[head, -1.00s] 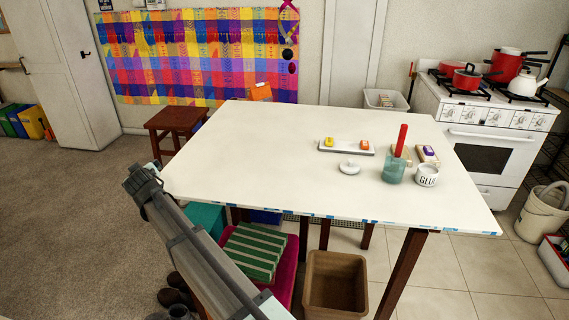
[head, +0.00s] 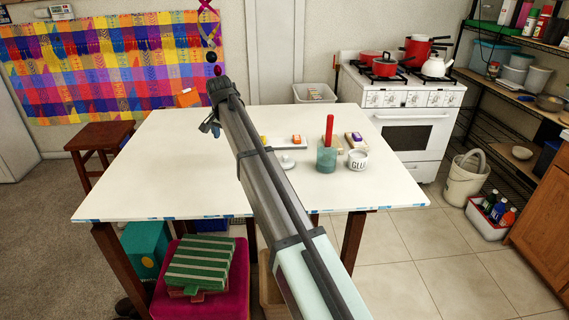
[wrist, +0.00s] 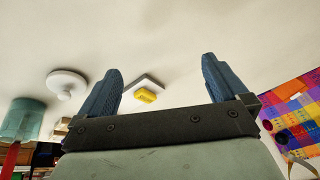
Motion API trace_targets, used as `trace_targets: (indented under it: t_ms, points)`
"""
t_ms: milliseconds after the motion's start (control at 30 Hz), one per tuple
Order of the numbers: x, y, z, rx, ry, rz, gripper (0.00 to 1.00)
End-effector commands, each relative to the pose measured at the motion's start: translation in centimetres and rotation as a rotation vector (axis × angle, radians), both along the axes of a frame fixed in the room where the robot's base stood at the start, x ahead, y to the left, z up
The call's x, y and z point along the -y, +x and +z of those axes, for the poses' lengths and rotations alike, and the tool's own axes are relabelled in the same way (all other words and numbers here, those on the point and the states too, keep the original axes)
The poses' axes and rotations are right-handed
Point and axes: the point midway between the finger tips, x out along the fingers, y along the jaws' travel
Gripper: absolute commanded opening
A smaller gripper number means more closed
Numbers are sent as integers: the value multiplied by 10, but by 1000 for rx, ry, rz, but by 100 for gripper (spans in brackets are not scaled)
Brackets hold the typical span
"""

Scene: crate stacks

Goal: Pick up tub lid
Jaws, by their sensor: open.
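The white tub lid (head: 287,163), round with a small knob, lies on the table, just right of my arm in the head view. The lid also shows in the wrist view (wrist: 66,82), left of my fingers and apart from them. My gripper (head: 211,127) is above the table's left part, left of the lid in the head view. The white tub marked GLUE (head: 357,160) stands to the right of the lid.
On the white table (head: 140,185), a teal cup (head: 326,158) with a tall red stick stands between lid and tub. The table's left side is clear.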

Motion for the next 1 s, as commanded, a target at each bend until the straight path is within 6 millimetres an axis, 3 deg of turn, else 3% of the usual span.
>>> trace_targets:
  t_ms: [33,200,400,533,667,1000]
  points:
    - [28,4,8,-39,14,-68,100]
    - [104,0,31,-173,57,-268,100]
    - [164,-10,52,-285,89,-428,100]
    - [182,-15,58,-320,97,-477,100]
    - [187,-17,57,-332,99,-493,100]
    - [187,-18,13,-332,99,-491,100]
